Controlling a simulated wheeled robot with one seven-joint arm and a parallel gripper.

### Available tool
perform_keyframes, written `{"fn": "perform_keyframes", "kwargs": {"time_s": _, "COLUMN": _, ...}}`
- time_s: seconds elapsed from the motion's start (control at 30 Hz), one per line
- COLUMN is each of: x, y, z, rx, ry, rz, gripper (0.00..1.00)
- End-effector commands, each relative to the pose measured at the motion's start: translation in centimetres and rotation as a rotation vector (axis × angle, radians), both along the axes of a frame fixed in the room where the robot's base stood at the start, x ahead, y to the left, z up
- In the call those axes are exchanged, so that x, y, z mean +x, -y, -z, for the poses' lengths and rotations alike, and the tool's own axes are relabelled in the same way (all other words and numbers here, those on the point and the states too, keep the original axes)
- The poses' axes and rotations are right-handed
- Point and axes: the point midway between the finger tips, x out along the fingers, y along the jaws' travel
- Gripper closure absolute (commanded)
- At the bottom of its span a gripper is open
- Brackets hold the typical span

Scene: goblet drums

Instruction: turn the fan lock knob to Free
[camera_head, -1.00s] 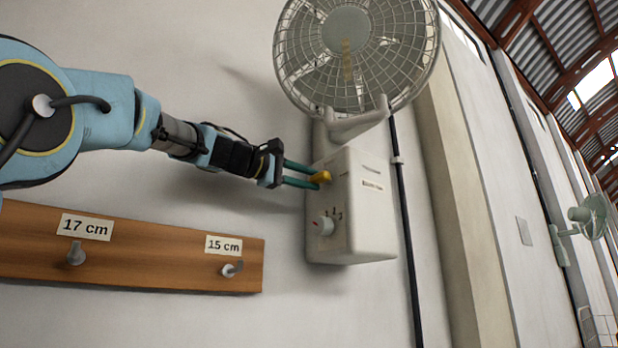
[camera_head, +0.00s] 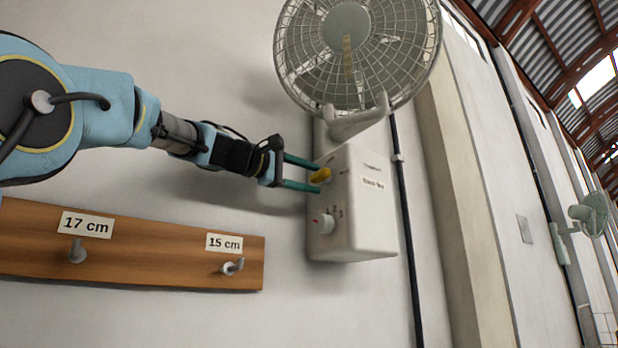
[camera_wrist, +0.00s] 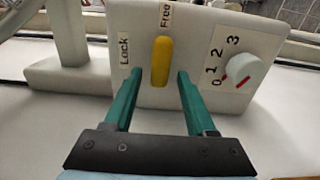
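The yellow fan lock knob (camera_head: 321,175) is on the white control box (camera_head: 362,225) below the fan (camera_head: 350,50). In the wrist view the yellow knob (camera_wrist: 161,61) stands upright, its upper end toward the "Free" label (camera_wrist: 166,15). The "Lock" label (camera_wrist: 124,51) is to its left. My gripper (camera_head: 318,177) is open, with its two green fingers spread. In the wrist view my gripper (camera_wrist: 159,73) has one finger on each side of the knob's lower part, with a visible gap on both sides.
A white speed dial (camera_wrist: 243,72) marked 0 to 3 is right of the lock knob. A wooden rail (camera_head: 150,258) with pegs and size labels is on the wall below my arm. A dark vertical pipe (camera_head: 405,220) runs beside the box.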

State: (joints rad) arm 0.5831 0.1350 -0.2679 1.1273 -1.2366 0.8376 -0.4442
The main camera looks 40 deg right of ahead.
Motion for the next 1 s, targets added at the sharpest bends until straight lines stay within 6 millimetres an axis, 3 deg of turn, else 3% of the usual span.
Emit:
{"fn": "perform_keyframes", "kwargs": {"time_s": 0.37, "x": 0.1, "y": -1.0, "z": 0.2, "rx": -0.001, "ry": 0.002, "rz": -0.001, "gripper": 0.43}}
{"fn": "perform_keyframes", "kwargs": {"time_s": 0.8, "x": 0.6, "y": -9.0, "z": 0.3, "rx": -0.001, "ry": 0.001, "rz": -0.002, "gripper": 0.43}}
{"fn": "perform_keyframes", "kwargs": {"time_s": 1.0, "x": 0.6, "y": -10.7, "z": 0.1, "rx": 0.0, "ry": 0.002, "rz": -0.001, "gripper": 0.43}}
